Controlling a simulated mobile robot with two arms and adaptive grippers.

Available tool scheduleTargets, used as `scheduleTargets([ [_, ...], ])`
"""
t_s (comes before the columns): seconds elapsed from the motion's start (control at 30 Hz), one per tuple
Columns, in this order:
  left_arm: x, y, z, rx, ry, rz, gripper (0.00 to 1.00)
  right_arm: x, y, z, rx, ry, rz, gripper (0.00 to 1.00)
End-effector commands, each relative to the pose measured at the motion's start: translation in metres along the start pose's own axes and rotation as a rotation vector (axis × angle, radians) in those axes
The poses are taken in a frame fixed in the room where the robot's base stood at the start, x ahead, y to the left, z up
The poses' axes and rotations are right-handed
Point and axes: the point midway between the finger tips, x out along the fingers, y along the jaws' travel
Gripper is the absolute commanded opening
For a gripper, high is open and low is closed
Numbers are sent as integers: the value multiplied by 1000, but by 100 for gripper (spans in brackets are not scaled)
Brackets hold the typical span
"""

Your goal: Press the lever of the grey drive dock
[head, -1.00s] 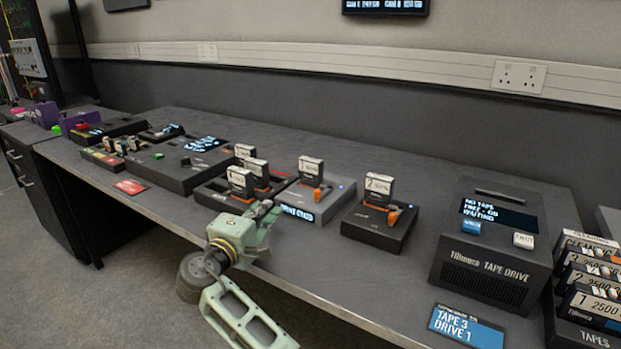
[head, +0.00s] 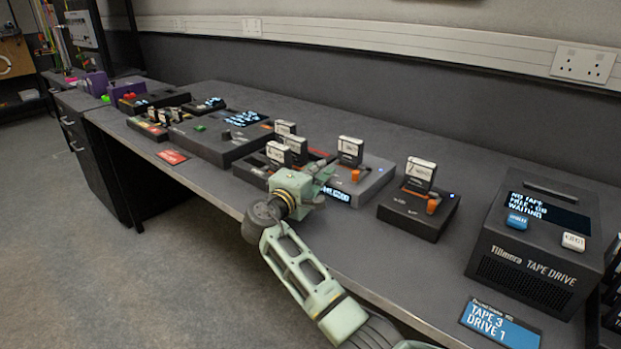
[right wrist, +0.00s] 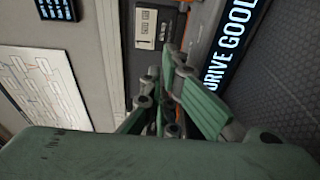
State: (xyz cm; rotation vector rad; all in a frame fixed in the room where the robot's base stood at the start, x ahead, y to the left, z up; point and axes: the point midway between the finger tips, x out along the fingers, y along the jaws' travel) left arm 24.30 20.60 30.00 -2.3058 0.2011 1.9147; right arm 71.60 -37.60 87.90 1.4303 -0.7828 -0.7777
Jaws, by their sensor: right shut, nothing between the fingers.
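The grey drive dock (head: 378,181) stands on the bench with a white-labelled drive (head: 350,148) upright in it and an orange lever (head: 355,175) at its front. Its lit front display reads "DRIVE GOOD" in part in the right wrist view (right wrist: 232,48). My right gripper (head: 328,178) is shut and empty, at the dock's left front, partly covering the dock's front. In the right wrist view the fingers (right wrist: 172,75) point at the dock, just below the drive's label (right wrist: 145,28). I cannot tell whether they touch the lever. My left gripper is not in view.
A black dock (head: 418,215) with its own drive and orange lever (head: 433,203) stands to the right. A tape drive (head: 525,260) is farther right. Several drives stand in a dark rack (head: 250,171) behind my gripper. The bench front strip is mostly clear.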

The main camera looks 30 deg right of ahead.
Motion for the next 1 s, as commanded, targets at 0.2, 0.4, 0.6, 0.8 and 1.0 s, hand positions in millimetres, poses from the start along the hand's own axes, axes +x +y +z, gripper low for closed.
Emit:
scheduleTargets([
  [0.2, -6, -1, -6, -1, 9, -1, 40, 29, 0, 7, 0, 0, -1, 0],
  [0.4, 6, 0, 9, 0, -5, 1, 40, 21, 0, 26, 0, 1, 0, 0],
  [0.6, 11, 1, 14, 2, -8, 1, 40, 17, 0, 37, 0, 0, 0, 0],
  [0.8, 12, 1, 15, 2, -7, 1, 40, 16, 0, 38, -1, 0, -1, 0],
  [1.0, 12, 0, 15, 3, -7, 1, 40, 17, 0, 38, -1, 1, 0, 0],
])
